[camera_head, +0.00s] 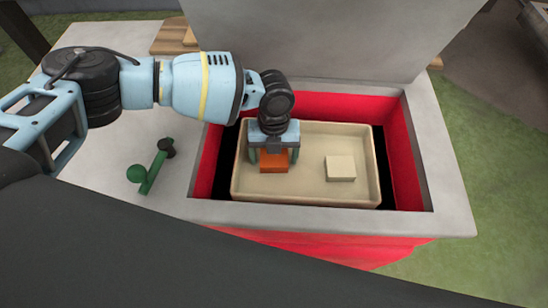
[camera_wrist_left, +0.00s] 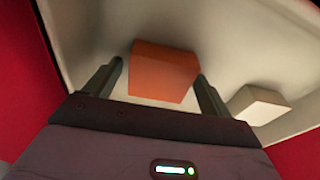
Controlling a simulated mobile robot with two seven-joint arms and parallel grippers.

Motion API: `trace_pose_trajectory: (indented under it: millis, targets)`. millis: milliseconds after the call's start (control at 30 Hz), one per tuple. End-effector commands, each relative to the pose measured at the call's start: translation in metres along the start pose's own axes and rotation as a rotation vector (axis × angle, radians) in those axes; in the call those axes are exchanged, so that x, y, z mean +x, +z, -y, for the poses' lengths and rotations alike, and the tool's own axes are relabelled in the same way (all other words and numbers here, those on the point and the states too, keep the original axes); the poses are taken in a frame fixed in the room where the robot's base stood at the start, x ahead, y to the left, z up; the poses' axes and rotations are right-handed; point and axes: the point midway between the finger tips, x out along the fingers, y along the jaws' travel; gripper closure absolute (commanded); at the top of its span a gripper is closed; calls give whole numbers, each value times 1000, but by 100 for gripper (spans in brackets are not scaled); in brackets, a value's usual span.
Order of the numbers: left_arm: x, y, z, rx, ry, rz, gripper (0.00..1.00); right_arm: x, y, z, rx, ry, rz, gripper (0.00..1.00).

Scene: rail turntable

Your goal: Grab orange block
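The orange block (camera_head: 274,161) lies in the beige tray, left of its middle. In the left wrist view the orange block (camera_wrist_left: 162,72) shows between the fingers of my left gripper (camera_wrist_left: 160,82). In the head view my left gripper (camera_head: 273,158) points down into the tray right over the block. Its fingers are apart, one on each side of the block, with small gaps visible in the wrist view. The upper part of the block is partly hidden by the gripper in the head view. My right gripper is in neither view.
The beige tray (camera_head: 305,197) sits in a red-walled recess (camera_head: 401,150) of a grey counter (camera_head: 448,190). A cream block (camera_head: 341,168) lies to the right in the tray, also seen in the wrist view (camera_wrist_left: 257,104). A green lever (camera_head: 151,173) stands on the counter at left.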

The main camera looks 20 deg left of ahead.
Motion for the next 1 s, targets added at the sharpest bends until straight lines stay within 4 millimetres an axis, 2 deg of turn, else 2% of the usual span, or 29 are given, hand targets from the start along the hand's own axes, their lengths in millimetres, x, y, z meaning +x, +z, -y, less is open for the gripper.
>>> trace_pose_trajectory:
  millis: [33, 300, 767, 1000]
  targets:
    - [0, 0, 0, 0, 0, 0, 24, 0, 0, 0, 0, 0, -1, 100]
    - [0, 0, 0, 0, 0, 0, 59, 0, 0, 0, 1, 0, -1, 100]
    - [-6, -1, 4, 1, -2, -1, 61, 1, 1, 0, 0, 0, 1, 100]
    - [-42, -6, 5, 2, -4, 2, 61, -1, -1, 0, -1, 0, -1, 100]
